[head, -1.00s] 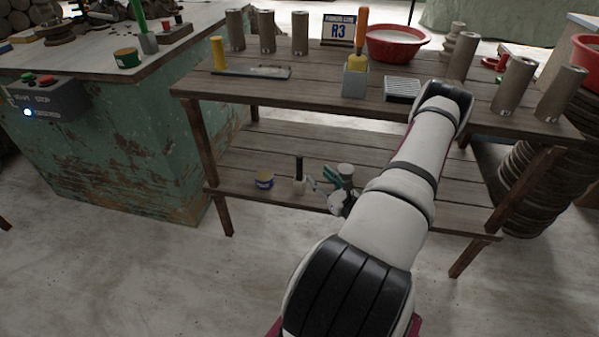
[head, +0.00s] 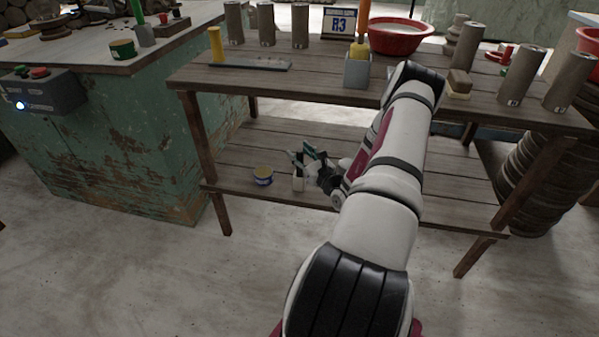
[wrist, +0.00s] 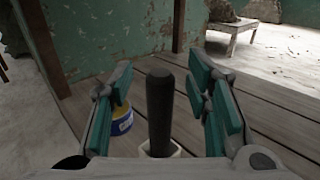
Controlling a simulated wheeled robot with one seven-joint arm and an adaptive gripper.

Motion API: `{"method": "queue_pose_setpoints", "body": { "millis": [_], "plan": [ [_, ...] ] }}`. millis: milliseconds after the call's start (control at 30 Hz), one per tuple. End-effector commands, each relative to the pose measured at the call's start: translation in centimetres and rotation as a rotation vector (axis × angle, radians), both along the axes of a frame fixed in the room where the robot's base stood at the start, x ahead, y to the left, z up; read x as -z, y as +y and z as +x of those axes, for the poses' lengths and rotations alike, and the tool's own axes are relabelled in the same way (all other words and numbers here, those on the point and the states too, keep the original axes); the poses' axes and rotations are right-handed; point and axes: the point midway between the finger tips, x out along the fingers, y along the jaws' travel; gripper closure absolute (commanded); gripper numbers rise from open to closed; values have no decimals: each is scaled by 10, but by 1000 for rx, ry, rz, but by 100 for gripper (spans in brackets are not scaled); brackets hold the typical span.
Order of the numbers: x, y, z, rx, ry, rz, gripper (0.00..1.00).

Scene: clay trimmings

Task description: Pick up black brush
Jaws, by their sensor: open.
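The black brush (wrist: 160,105) stands upright, its dark handle up, in a small white holder (head: 298,183) on the lower shelf of the wooden table. In the wrist view the handle rises between the two teal-padded fingers of my gripper (wrist: 164,90). The fingers are apart, one on each side of it, with a gap visible on both sides. In the head view my gripper (head: 310,160) is at the holder and largely hides the handle. The brush's lower end is hidden in the holder.
A blue and yellow tin (head: 262,176) stands just left of the holder; it also shows behind the left finger in the wrist view (wrist: 122,120). The upper shelf (head: 310,85) overhangs, carrying clay cylinders and a red basin (head: 398,38). A table leg (head: 203,140) stands to the left.

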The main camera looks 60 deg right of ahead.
Motion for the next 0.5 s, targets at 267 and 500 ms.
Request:
{"method": "queue_pose_setpoints", "body": {
  "millis": [267,500],
  "plan": [
    [-1,-2,5,1,0,0,56],
    [0,-2,5,1,0,0,100]
  ]
}}
